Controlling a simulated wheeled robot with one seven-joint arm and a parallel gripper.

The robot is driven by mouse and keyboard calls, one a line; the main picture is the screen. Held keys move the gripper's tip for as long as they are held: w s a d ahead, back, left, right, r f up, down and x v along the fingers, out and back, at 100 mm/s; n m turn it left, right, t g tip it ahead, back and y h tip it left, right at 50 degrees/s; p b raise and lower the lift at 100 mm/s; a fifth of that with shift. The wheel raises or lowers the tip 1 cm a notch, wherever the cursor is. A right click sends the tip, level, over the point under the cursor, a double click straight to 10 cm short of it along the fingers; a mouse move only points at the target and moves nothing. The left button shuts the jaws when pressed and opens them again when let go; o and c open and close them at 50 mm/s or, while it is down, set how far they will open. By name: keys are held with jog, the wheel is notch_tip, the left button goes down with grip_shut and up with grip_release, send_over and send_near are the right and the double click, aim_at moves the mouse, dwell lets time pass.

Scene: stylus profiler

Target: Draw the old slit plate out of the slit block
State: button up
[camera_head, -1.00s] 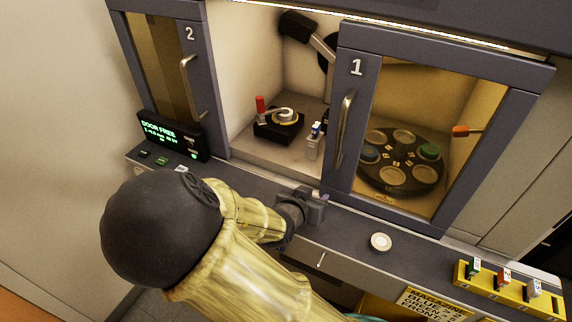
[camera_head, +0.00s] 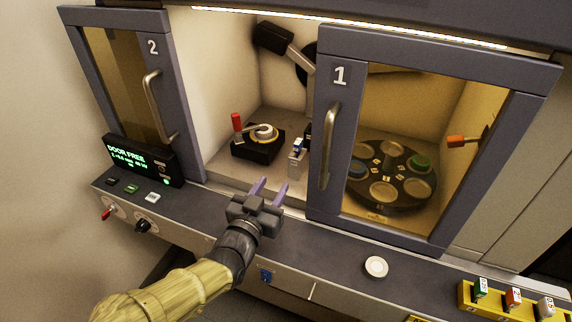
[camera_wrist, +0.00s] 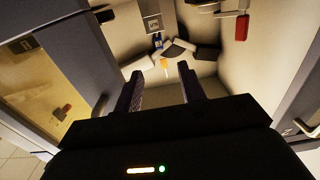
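The slit block appears to be the small grey block (camera_head: 296,162) on the chamber floor, beside the edge of door 1. A plate with a blue and white tab (camera_head: 298,145) stands up out of its top. My gripper (camera_head: 270,186) is at the chamber's front opening, in front of the block and a little left of it. Its two purple fingers are apart with nothing between them. In the wrist view the open fingers (camera_wrist: 161,75) point into the chamber, and a small blue spot (camera_wrist: 157,41) lies beyond them, perhaps the tab.
A black stage (camera_head: 258,150) with a red-topped post stands left of the block. Door 1 (camera_head: 325,150), with its handle, is close on the right; door 2 (camera_head: 165,85) is at left. A yellow rack (camera_head: 500,305) holds several tabbed plates. A white disc (camera_head: 376,267) lies on the ledge.

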aim_at(296, 150)
jog(key=x, duration=1.7)
jog(key=shift+d+b, duration=0.1)
jog(key=shift+b, duration=0.2)
grip_shut()
